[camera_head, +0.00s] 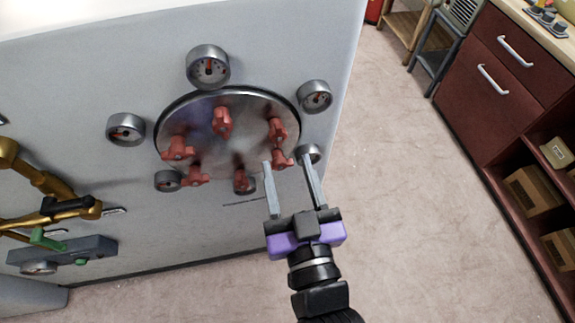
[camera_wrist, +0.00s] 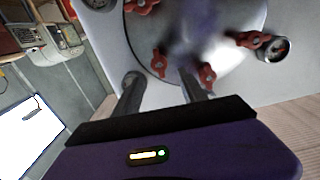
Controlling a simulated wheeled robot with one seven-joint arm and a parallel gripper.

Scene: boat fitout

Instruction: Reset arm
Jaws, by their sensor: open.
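My gripper (camera_head: 289,168) is open, its two long grey fingers apart, with a purple and black body. In the head view it overlaps the lower right of a round metal plate (camera_head: 205,135) on a light grey panel. The plate carries several red valve handles (camera_head: 222,122), and the fingertips appear close to the lower right handle (camera_head: 281,159). In the wrist view my gripper (camera_wrist: 165,85) faces the plate, with a red handle (camera_wrist: 207,76) by the right fingertip. I cannot tell whether they touch. Nothing shows held between the fingers.
Several round gauges (camera_head: 208,66) surround the plate. Brass pipes (camera_head: 40,195) and a grey box (camera_head: 62,254) project from the panel at left. A dark red cabinet (camera_head: 490,85) with shelves stands at right. Open floor (camera_head: 400,190) lies between the panel and the cabinet.

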